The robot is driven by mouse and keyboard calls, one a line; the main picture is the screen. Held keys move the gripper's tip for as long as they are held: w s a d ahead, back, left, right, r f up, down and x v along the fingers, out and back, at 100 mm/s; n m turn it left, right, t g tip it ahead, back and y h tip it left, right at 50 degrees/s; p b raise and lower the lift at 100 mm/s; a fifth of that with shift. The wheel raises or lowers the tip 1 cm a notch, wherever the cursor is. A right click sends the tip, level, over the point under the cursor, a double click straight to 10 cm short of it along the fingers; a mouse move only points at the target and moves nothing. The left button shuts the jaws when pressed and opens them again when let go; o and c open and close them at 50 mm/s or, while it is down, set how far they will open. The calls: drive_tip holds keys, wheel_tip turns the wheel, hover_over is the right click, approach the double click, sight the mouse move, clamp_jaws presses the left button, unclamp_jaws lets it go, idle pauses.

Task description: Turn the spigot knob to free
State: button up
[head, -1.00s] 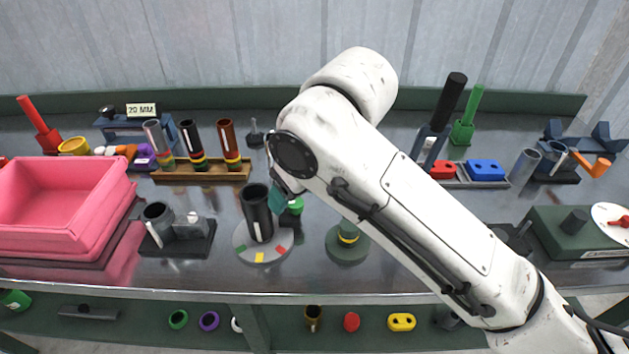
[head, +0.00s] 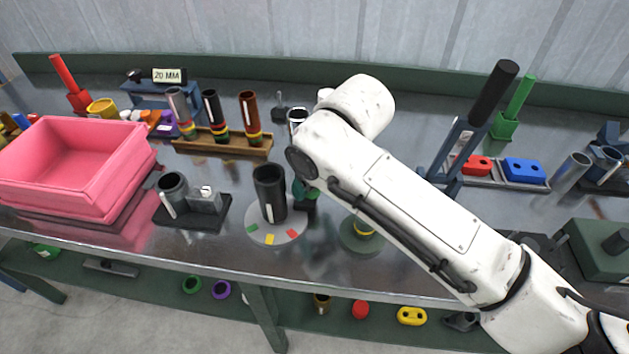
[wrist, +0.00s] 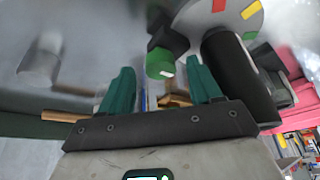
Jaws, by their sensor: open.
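The spigot is a black upright tube (head: 269,192) on a pale round disc (head: 254,235) with green, yellow and red marks. In the wrist view the tube (wrist: 238,80) stands right of a black block carrying a round green knob (wrist: 160,65) with a white mark. My gripper (wrist: 160,76) is open, its two teal fingers apart with the knob between and just beyond their tips. I cannot tell whether they touch it. In the head view my gripper (head: 304,190) is just right of the tube; the knob is not clearly seen there.
A grey holder (head: 174,188) and a pink bin (head: 108,190) stand left. A wooden rack (head: 222,145) with several tubes is behind. A dark green round base (head: 362,238) is close on the right, partly under my arm. Bare bench lies in front of the disc.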

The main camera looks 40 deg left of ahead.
drive_tip(key=shift+a+f, duration=0.2)
drive_tip(key=shift+f, duration=0.25)
drive_tip(key=c, duration=1)
